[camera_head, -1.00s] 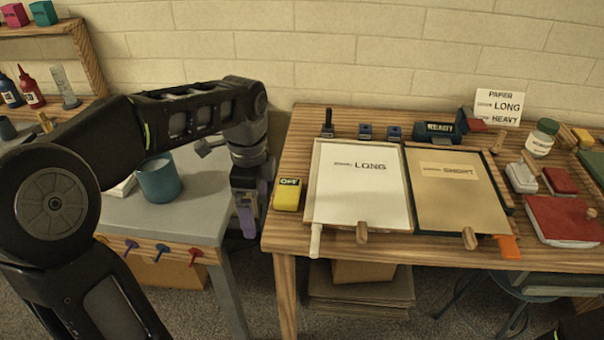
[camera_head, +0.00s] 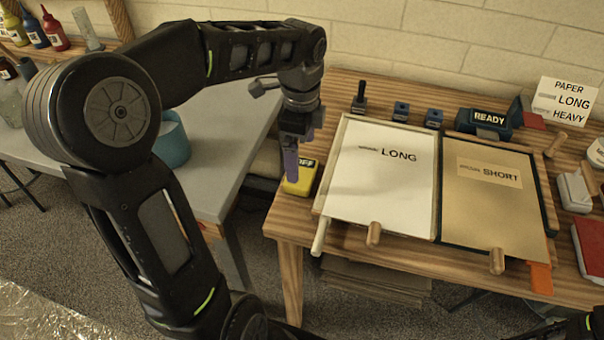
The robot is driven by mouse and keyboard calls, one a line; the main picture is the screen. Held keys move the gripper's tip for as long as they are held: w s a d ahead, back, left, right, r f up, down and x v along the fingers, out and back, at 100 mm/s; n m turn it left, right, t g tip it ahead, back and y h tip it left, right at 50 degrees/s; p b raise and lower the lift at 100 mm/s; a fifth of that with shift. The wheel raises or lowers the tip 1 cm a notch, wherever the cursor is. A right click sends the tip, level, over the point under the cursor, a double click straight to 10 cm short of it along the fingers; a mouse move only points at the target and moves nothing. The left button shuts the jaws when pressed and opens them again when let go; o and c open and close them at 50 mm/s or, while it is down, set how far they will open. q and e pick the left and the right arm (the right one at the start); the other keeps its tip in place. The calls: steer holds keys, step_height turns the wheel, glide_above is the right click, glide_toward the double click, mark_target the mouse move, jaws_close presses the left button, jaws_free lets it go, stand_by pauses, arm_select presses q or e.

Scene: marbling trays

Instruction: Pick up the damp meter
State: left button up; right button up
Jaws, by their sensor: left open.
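The damp meter appears to be the small yellow box (camera_head: 301,182) with a dark display reading "OFF". It lies on the wooden table's left edge, just left of the white LONG tray. My left gripper (camera_head: 292,172) points down with purple fingers right at the meter's left and back side. It is open, and its fingers and wrist cover part of the meter. I cannot tell whether the fingers touch it. My right gripper is not in view.
The LONG tray (camera_head: 344,132) and the SHORT tray (camera_head: 548,222) fill the table's middle, with wooden handles at their front edges. Small blue blocks and a READY box (camera_head: 484,122) stand behind.

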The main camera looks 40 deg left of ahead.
mark_target(301, 171)
arm_select(q)
steer(key=shift+f, duration=0.6)
steer(key=shift+s+d+f, duration=0.1)
steer(key=shift+s+f, duration=0.05)
steer(key=shift+f, duration=2.5)
steer(key=shift+c, duration=0.2)
steer(key=c, duration=1.2)
